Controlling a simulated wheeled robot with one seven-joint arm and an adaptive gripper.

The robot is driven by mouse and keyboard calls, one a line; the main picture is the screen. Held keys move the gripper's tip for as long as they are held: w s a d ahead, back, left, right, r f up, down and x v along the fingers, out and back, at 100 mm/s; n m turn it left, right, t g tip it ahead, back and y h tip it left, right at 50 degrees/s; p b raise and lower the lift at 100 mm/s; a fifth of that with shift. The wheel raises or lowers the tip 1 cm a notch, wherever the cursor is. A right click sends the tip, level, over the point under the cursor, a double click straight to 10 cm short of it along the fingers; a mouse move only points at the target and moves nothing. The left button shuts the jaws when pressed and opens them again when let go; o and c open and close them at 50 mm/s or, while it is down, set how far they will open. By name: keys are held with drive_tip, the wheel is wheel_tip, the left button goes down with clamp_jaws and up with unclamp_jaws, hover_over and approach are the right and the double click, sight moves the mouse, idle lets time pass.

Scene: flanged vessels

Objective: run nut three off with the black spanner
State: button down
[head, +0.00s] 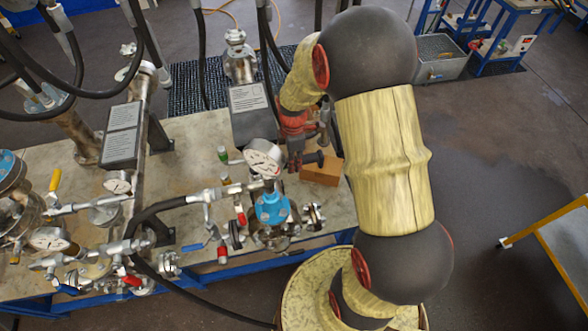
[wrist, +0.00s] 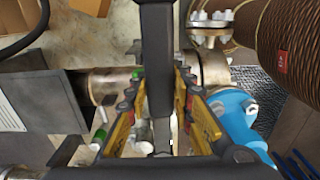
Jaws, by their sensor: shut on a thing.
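My gripper (wrist: 160,100) is shut on a long dark bar, the black spanner (wrist: 157,62), which runs up the middle of the wrist view between the yellow-and-black fingers. In the head view my gripper (head: 294,138) hangs over the bench behind the white dial gauge, partly hidden by other parts. A metal flange with bolts and nuts (wrist: 209,32) lies right of the spanner in the wrist view. I cannot tell which nut is number three, nor whether the spanner touches a nut.
A blue valve body (head: 272,208) with a dial gauge (head: 263,158) stands close by. A brown block (head: 322,171) lies on the bench (head: 190,135). Black hoses, pipes and label plates (head: 249,97) crowd the left. Open floor (head: 490,150) lies to the right.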

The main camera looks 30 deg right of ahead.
drive_tip(key=shift+w+d, duration=0.1)
drive_tip(key=shift+w, duration=0.2)
drive_tip(key=shift+r, duration=0.1)
drive_tip(key=shift+r+p, duration=1.55)
drive_tip(key=shift+r, duration=0.95)
